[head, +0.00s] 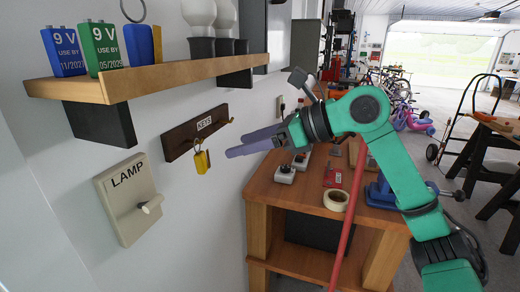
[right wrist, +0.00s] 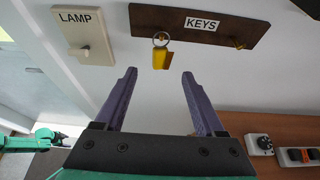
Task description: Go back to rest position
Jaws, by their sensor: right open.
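My right gripper (head: 238,146) reaches left from its green arm in the head view, close to the white wall. In the right wrist view its two purple fingers (right wrist: 158,74) are spread apart with nothing between them. A yellow key tag (head: 202,161) hangs by a ring from the dark wooden KEYS board (head: 184,139). In the right wrist view the tag (right wrist: 161,59) hangs beyond the fingertips, apart from them. A small green arm end, apparently my left gripper (right wrist: 58,139), shows at the lower left of that view; its jaws are too small to read.
A wooden shelf (head: 150,80) with 9 V batteries (head: 103,46) juts from the wall above. The LAMP switch plate (head: 129,197) is left of the keys. A wooden workbench (head: 290,205) with tape (head: 336,200) and small items stands below my right arm. A red pole (head: 350,220) crosses before it.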

